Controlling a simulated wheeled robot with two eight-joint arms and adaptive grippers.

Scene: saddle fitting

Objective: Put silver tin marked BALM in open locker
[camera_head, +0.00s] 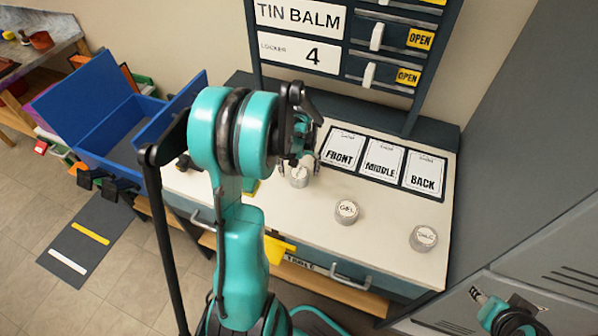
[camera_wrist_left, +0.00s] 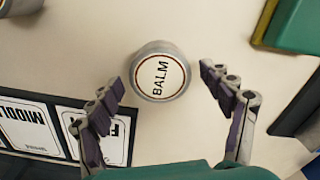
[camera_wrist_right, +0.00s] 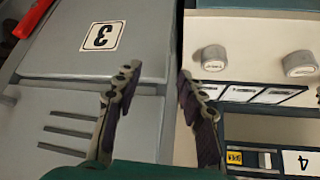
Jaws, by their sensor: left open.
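The silver tin marked BALM (camera_wrist_left: 160,72) stands on the white worktop, lid up; it is partly covered by my left gripper in the head view (camera_head: 299,179). My left gripper (camera_head: 301,150) is just above it, open, with its fingers (camera_wrist_left: 164,80) apart and the tin between and slightly beyond the tips. No contact is visible. My right gripper (camera_wrist_right: 156,78) is open and empty, in front of grey lockers. The locker door marked 3 (camera_wrist_right: 70,50) looks shut in the right wrist view. I cannot make out which locker is open.
Two other silver tins, a middle one (camera_head: 346,212) and a right one (camera_head: 424,238), stand on the worktop (camera_head: 300,225). Cards read FRONT, MIDDLE, BACK (camera_head: 382,160). A board (camera_head: 300,52) reads TIN BALM, LOCKER 4, OPEN. A blue bin (camera_head: 100,135) stands left. Grey lockers (camera_head: 560,250) stand right.

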